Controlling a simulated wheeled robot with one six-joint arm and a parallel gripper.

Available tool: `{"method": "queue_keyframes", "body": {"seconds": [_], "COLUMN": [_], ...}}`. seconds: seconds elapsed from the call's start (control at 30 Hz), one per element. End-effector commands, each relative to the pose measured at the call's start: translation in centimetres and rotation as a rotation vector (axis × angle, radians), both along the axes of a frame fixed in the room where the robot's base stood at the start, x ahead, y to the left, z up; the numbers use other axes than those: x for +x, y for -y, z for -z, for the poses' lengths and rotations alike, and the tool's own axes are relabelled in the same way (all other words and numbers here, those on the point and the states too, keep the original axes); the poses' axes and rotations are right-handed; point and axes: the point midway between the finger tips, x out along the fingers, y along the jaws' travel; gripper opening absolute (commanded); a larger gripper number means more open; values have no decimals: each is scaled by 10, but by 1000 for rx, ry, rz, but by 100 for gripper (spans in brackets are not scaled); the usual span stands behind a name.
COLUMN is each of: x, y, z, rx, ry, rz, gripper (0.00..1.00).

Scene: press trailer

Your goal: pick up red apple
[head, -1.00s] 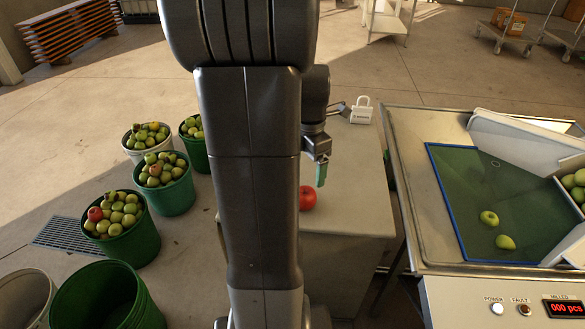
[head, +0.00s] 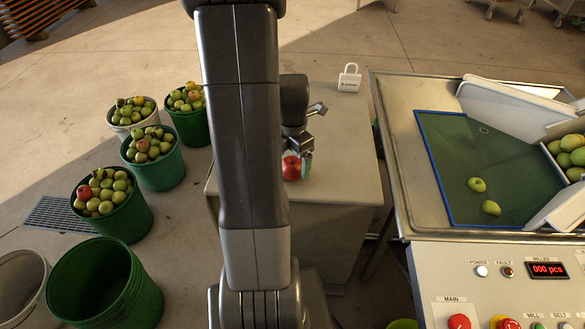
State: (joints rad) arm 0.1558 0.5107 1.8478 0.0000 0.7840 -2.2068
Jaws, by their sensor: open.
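The red apple (head: 291,168) sits on the grey box-shaped table (head: 345,185) in the middle of the head view, just right of my arm. My gripper (head: 301,164) is open and low over the table at the apple. One greenish fingertip shows at the apple's right side. The other finger is hidden, so I cannot tell whether it touches the apple.
At right is a metal machine with a green sorting bed (head: 455,150) holding two green apples, and a control panel (head: 500,275). Green buckets of apples (head: 155,165) and an empty bucket (head: 105,290) stand left.

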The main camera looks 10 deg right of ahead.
Motion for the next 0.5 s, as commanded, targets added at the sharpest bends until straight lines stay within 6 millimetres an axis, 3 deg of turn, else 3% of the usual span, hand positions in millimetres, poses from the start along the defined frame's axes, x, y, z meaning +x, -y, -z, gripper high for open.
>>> {"method": "queue_keyframes", "body": {"seconds": [0.2, 0.47, 0.5], "x": [0, 0, 0], "y": [0, 0, 0], "z": [24, 26, 26], "rx": [0, 0, 0], "ry": [0, 1, 1], "rz": [0, 0, 0], "gripper": [87, 87, 81]}}
